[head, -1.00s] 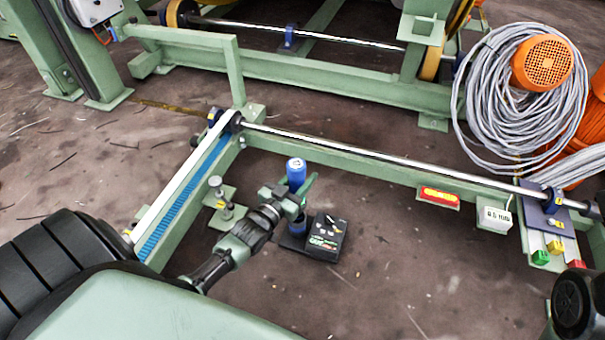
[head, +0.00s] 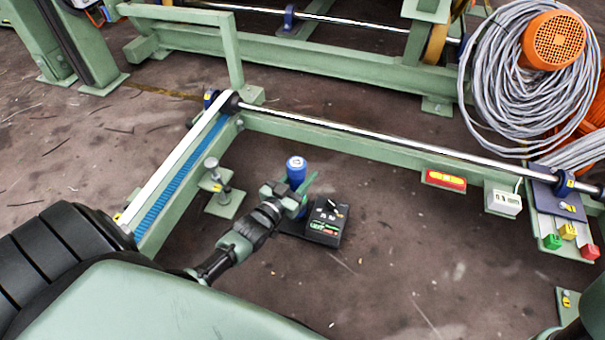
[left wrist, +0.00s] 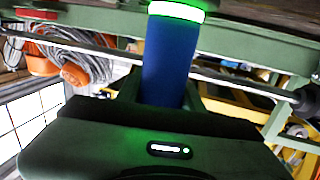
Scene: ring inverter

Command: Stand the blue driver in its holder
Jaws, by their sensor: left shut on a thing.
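The blue driver (head: 296,169) stands about upright, with its blue top above my left gripper (head: 293,194). The left gripper is shut on it. In the left wrist view the blue driver (left wrist: 168,62) rises from between the dark jaws, with a white and glowing green band across it. My right gripper is not in view.
A green frame with a long steel shaft (head: 380,134) runs behind the holder. A small post on a green plate (head: 226,197) stands to the left. The floor in front is clear.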

